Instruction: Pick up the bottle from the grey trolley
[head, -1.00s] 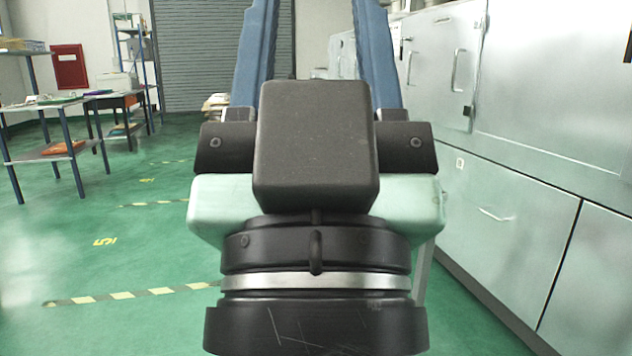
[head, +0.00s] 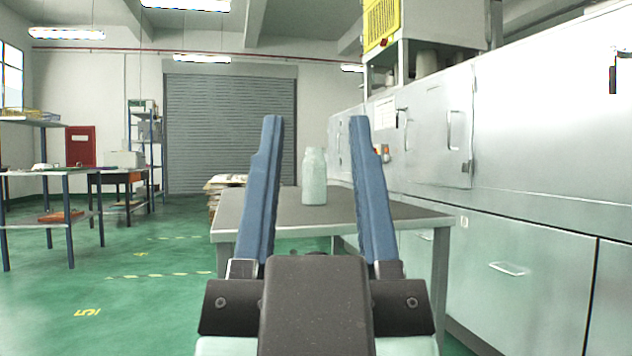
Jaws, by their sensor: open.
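A pale, whitish-green bottle (head: 314,178) stands upright on the dark grey top of the trolley (head: 410,211), near its far side. My gripper (head: 315,122) points ahead, with its two blue fingers wide apart and nothing between them. In the head view the bottle shows in the gap between the fingers, beyond them. I cannot tell the exact distance from the fingertips to the bottle. My gripper's body hides the front middle of the trolley.
Grey metal cabinets (head: 525,270) line the right side, close to the trolley. Stacked material (head: 223,184) sits behind the trolley's left end. Blue-legged tables (head: 60,200) stand at the left. Green floor (head: 150,300) is clear at left.

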